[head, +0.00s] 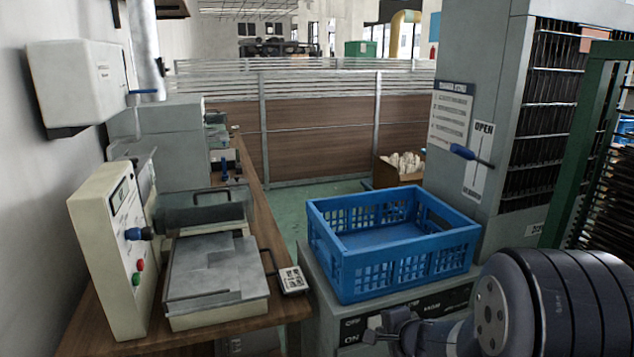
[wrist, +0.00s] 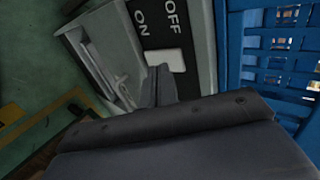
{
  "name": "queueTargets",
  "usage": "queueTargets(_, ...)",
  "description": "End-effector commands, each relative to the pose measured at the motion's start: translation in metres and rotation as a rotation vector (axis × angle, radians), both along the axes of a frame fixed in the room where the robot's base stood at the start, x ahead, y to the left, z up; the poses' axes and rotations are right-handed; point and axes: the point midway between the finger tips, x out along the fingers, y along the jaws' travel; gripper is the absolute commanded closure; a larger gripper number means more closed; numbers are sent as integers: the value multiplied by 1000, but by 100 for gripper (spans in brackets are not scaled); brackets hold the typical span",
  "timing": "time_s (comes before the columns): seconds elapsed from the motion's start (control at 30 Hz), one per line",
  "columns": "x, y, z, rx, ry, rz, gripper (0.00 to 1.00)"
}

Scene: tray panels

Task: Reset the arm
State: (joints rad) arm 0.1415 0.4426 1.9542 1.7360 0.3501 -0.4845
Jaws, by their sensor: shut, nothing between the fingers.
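My gripper (head: 384,332) is at the bottom of the head view, in front of the grey cabinet under the blue crate. In the wrist view, my gripper (wrist: 159,75) has its fingers together and empty. They are seen against a dark panel (wrist: 147,32) marked OFF and ON, close to a white rocker switch (wrist: 165,60). I cannot tell whether the fingertips touch the switch. Part of my arm fills the lower right of the head view.
An empty blue crate (head: 345,276) stands on the grey cabinet (head: 318,290). A bench with a cream control box (head: 115,255) and a flat-topped machine (head: 215,270) is at the left. A tall grey machine (head: 468,90) with an OPEN lever and a green rack (head: 583,130) are at the right.

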Motion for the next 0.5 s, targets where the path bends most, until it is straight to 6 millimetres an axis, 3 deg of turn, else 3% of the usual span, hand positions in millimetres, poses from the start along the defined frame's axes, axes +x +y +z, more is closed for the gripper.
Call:
queueTargets(0.1, -6, -1, -9, 5, -20, -2, 100)
queueTargets(0.5, -15, -4, -12, 14, -56, -3, 100)
